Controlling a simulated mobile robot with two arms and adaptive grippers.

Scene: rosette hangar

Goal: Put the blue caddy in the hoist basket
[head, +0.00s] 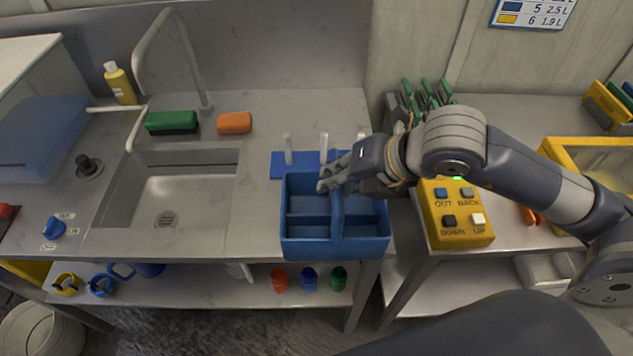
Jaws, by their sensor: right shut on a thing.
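The blue caddy (335,248) is an open box with compartments and a central handle. It is at the front edge of the counter, right of the sink. I cannot tell whether it rests on the counter or hangs just above it. My right gripper (330,182) reaches in from the right and is shut on the caddy's handle, whose top the fingers partly hide. A yellow-rimmed container (568,143), possibly the hoist basket, stands at the far right, partly hidden behind my right arm. My left gripper is out of view.
A blue mat (276,166) with upright white items lies behind the caddy. A yellow button box (463,237) stands on the right bench, past a gap. The sink (185,205), green brush (171,121) and orange sponge (234,123) are to the left. Several coloured bottles stand below.

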